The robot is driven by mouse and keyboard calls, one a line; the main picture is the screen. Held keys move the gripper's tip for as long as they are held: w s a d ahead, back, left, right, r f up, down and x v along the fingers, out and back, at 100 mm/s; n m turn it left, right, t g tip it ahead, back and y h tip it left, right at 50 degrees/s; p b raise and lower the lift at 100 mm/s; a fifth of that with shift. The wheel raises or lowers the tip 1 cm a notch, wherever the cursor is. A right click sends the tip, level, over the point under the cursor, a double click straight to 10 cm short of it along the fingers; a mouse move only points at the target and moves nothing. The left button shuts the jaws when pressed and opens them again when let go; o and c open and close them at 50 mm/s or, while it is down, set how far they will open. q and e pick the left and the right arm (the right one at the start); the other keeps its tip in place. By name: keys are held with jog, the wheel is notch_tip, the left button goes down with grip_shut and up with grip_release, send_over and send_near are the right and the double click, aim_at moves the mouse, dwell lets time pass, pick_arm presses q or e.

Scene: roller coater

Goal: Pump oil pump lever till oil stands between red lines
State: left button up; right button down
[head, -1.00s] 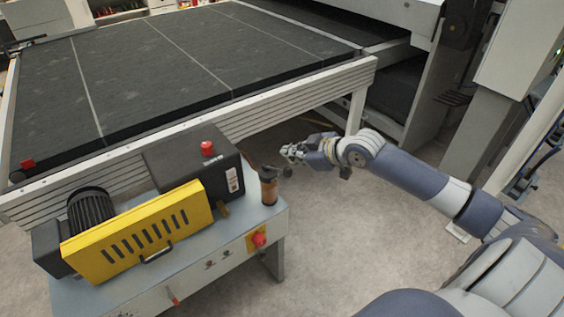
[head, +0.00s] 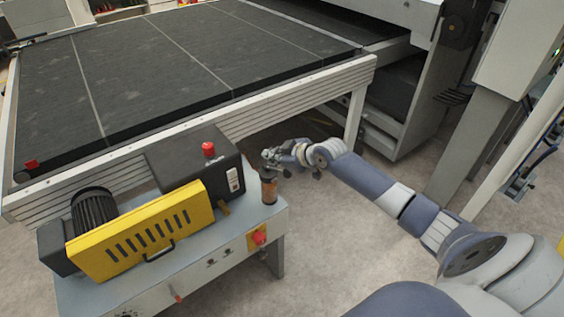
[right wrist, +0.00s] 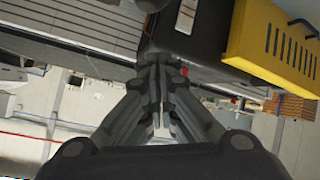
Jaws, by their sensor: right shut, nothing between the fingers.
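The oil pump (head: 268,188) is a small upright cylinder with an amber body and dark top, at the right end of the machine's bench. Its lever cannot be made out clearly beside my gripper. A white gauge strip (head: 233,180) is on the end of the black box; in the right wrist view the strip (right wrist: 186,16) shows some red, but the oil level is too small to read. My right gripper (head: 270,157) is at the pump's top in the head view, shut and empty; whether it touches the pump cannot be told. My left gripper is out of view.
The black box (head: 190,162) carries a red button (head: 208,149) and stands behind a yellow guard (head: 140,232). A red switch (head: 259,237) is on the bench front. The conveyor frame (head: 300,88) runs behind. Open floor (head: 330,225) lies to the right.

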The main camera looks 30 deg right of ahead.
jog(key=shift+s+d+f+p, duration=0.95)
jog(key=shift+s+d+f, duration=0.05)
jog(key=shift+s+f, duration=0.25)
jog(key=shift+w, duration=0.1)
jog(key=shift+w+a, duration=0.1)
jog(key=shift+f, duration=0.1)
